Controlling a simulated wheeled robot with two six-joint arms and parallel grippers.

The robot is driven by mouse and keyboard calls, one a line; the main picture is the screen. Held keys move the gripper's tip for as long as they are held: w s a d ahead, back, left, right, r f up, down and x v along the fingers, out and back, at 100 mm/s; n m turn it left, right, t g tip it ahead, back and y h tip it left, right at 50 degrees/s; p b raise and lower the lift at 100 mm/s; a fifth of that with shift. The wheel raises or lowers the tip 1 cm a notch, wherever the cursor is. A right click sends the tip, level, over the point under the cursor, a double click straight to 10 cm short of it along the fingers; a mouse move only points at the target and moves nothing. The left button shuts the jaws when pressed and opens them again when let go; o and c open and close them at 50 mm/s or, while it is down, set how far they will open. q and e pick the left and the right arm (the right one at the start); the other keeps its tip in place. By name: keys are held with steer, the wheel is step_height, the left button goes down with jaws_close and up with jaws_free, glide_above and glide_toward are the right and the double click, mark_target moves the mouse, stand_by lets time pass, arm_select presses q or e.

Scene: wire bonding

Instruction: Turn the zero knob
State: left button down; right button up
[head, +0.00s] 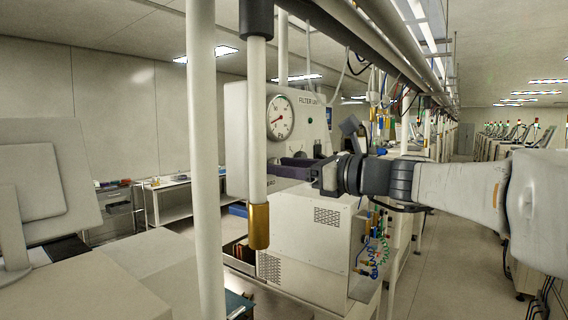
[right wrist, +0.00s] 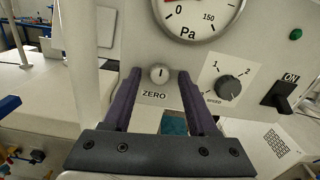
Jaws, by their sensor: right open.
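A gap shows between each finger and the knob; I cannot tell how deep the tips reach. In the head view my right gripper (head: 284,167) comes from the right to the unit's front, and the knob cannot be made out there. My left gripper is not in view.
A Pa gauge (right wrist: 197,14) sits above the knob. A speed dial (right wrist: 229,88) and a black ON switch (right wrist: 278,97) are to its right. A white post with a brass-coloured end (head: 258,225) and a pale pole (head: 205,150) stand in front of the unit in the head view.

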jaws_close()
steer(key=shift+d+n+b, duration=0.1)
steer(key=shift+n+b, duration=7.95)
steer(key=shift+n, duration=1.15)
jaws_free()
steer(key=shift+d, duration=0.1)
